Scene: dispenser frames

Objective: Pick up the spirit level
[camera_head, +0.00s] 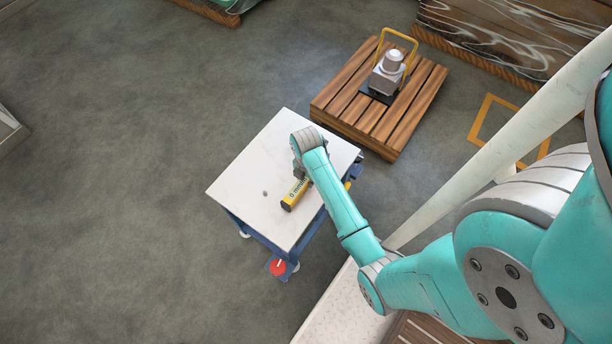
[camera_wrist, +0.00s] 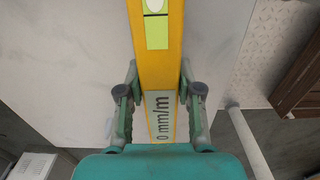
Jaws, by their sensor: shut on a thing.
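The spirit level is a yellow bar with a light label and a green vial window. In the head view the spirit level (camera_head: 291,196) is at the white table top, partly hidden under my wrist. In the wrist view the spirit level (camera_wrist: 175,50) runs from the top edge down between my fingers, with "0 mm/m" printed on its label. My gripper (camera_wrist: 160,97) has one finger on each side of the bar and is shut on it. In the head view my gripper is mostly hidden by the arm. I cannot tell whether the level touches the table top.
The white-topped cart table (camera_head: 243,190) has a small grey round thing (camera_head: 265,193) on its clear left part. A wooden pallet (camera_head: 426,100) behind it carries a grey device with a yellow handle (camera_head: 388,72). Open floor (camera_head: 110,190) lies to the left.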

